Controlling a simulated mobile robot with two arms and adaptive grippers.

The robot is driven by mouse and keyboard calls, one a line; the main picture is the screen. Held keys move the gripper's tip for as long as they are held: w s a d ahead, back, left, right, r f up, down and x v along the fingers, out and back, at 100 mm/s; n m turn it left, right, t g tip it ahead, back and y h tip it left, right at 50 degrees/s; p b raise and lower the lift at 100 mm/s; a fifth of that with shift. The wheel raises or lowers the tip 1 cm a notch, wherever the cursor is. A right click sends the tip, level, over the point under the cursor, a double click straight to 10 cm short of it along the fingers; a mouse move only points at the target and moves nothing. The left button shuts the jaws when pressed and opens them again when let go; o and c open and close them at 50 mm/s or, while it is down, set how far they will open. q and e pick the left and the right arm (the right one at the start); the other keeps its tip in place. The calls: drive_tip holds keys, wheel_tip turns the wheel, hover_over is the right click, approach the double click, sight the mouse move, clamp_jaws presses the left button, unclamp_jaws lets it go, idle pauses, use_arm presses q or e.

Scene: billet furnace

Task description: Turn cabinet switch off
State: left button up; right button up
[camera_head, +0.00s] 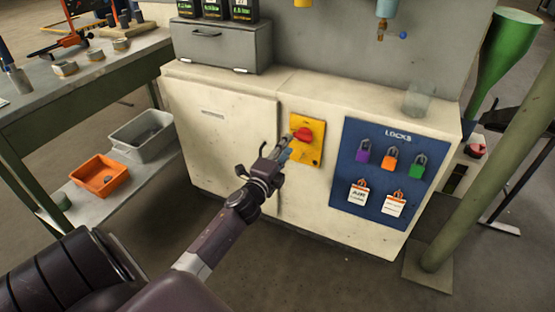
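The cabinet switch is a red knob (304,134) on a yellow plate (308,153) on the front of the cream cabinet (235,125). My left arm reaches up from the bottom of the view. My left gripper (288,143) is at the left side of the red knob, with its fingertips at or very near it. The fingers look close together, but I cannot tell whether they are open, shut or gripping the knob. The gripper hides part of the plate's left side. My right gripper is not in view.
A blue LOCKS board (345,185) with padlocks and tags is right of the switch. A clear glass (416,99) and a grey box (221,46) stand on the cabinet. A workbench (75,75) is at the left, with an orange bin (98,176) on its lower shelf. A green post (490,180) stands right.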

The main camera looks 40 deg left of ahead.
use_arm(q)
drive_tip(key=v, duration=0.8)
drive_tip(key=shift+s, duration=0.15)
